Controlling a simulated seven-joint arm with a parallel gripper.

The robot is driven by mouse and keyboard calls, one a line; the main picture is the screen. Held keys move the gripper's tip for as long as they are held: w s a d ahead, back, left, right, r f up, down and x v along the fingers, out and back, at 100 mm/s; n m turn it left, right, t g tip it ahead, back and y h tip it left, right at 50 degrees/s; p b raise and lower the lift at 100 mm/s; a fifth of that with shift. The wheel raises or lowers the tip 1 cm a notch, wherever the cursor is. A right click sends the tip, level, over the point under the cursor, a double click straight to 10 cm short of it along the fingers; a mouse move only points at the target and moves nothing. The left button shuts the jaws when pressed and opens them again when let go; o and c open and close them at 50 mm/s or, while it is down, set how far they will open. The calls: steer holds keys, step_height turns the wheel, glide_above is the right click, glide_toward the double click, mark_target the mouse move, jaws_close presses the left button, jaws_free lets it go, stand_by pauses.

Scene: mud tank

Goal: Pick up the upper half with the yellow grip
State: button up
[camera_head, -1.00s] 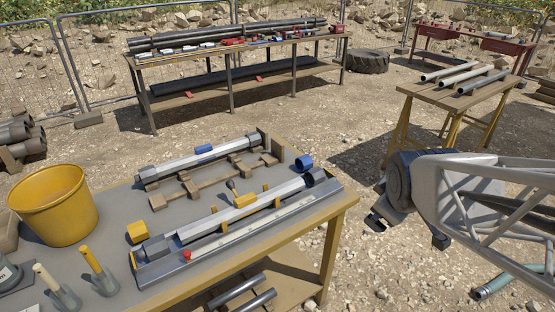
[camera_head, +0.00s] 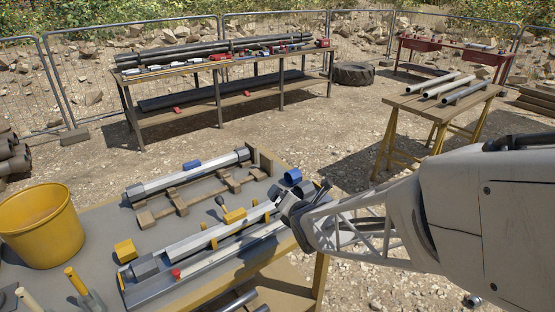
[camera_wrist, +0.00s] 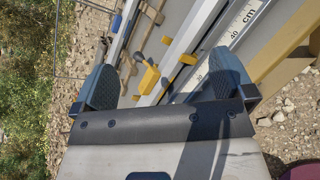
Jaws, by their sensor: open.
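The upper half with the yellow grip (camera_head: 234,215) is a long pale half-tube (camera_head: 196,244) lying in a grey tray at the front of the bench. Its yellow grip also shows in the wrist view (camera_wrist: 150,78), ahead of my fingers and left of centre between them. My gripper (camera_wrist: 165,80) is open and empty, fingers apart on either side of the view. In the head view my gripper (camera_head: 306,200) is over the tube's right end and hides part of it. A similar half-tube with a blue grip (camera_head: 191,164) lies on a wooden rack behind.
A ruler-like scale (camera_wrist: 240,22) runs alongside the tray. A yellow bucket (camera_head: 40,228) stands at left. Other benches stand farther back.

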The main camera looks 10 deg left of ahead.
mark_target(237, 216)
steer(key=a+f+n+y, duration=0.2)
steer(key=a+n, duration=0.1)
steer(key=s+a+f+n+y, duration=0.1)
steer(key=a+f+n+y, duration=0.1)
steer(key=a+f+n, duration=0.1)
steer(key=s+a+f+n+y, duration=0.1)
steer(key=a+f+n, duration=0.2)
steer(key=a+n, duration=0.1)
steer(key=shift+s+a+f+n+y, duration=0.1)
steer(key=shift+a+f+n+y, duration=0.1)
steer(key=shift+a+n+y, duration=0.35)
steer(key=shift+s+a+f+n, duration=0.2)
steer(key=shift+f+n, duration=0.05)
steer(key=shift+n, duration=0.3)
steer(key=shift+x, duration=1.25)
steer(key=shift+w+a, duration=0.1)
steer(key=shift+x, duration=2.5)
steer(key=shift+a, duration=0.15)
